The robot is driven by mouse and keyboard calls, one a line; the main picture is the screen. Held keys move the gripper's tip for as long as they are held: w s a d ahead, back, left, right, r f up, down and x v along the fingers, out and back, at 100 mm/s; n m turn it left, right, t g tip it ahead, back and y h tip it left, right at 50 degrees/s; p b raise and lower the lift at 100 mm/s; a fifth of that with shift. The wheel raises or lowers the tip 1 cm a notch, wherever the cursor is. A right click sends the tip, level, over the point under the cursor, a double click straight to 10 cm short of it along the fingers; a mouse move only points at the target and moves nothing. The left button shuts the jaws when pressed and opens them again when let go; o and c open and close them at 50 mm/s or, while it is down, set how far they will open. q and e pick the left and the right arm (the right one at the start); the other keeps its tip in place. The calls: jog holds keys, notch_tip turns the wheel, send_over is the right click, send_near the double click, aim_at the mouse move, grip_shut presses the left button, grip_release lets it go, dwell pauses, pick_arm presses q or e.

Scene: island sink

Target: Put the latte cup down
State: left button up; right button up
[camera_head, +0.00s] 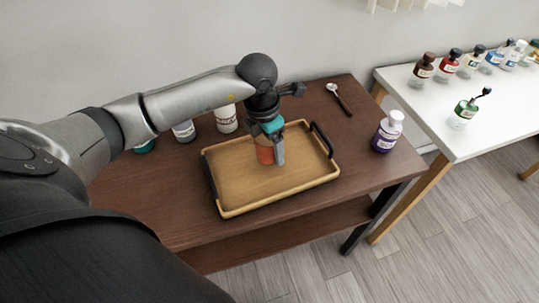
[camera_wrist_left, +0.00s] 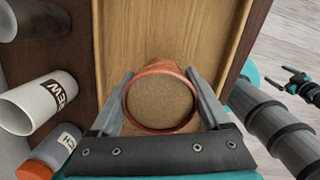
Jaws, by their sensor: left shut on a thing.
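The latte cup (camera_head: 264,154) is orange-brown and mostly hidden behind the fingers of my left gripper (camera_head: 279,156). The left gripper is shut on it from both sides over the wooden tray (camera_head: 235,198). In the left wrist view the cup (camera_wrist_left: 161,98) shows its round rim and speckled brown top between the two fingers. It looks upright. I cannot tell whether its base touches the tray. The tray has dark handles at its two ends. My right gripper is not in the head view; a dark, jaw-like part at the right of the left wrist view may be it.
White cups or jars (camera_head: 226,118) stand behind the tray at the left. A purple bottle with a white cap (camera_head: 387,132) stands right of the tray, and a spoon (camera_head: 340,98) lies behind it. A white table (camera_head: 488,128) with several bottles is at the right.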

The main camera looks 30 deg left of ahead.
aim_at(264, 138)
pick_arm(q)
jog(key=shift+f, duration=1.65)
jog(key=shift+f+b, duration=0.1)
jog(key=shift+b, duration=0.2)
jog(key=shift+f, duration=0.15)
jog(key=o, duration=1.5)
jog(key=shift+r, duration=0.2)
jog(key=r, duration=0.4)
jog(key=s+r+p, duration=0.1)
jog(key=r, duration=0.3)
jog(key=r+p, duration=0.1)
jog(key=r, duration=0.3)
jog(key=shift+s+a, duration=0.2)
jog(key=shift+a, duration=0.05)
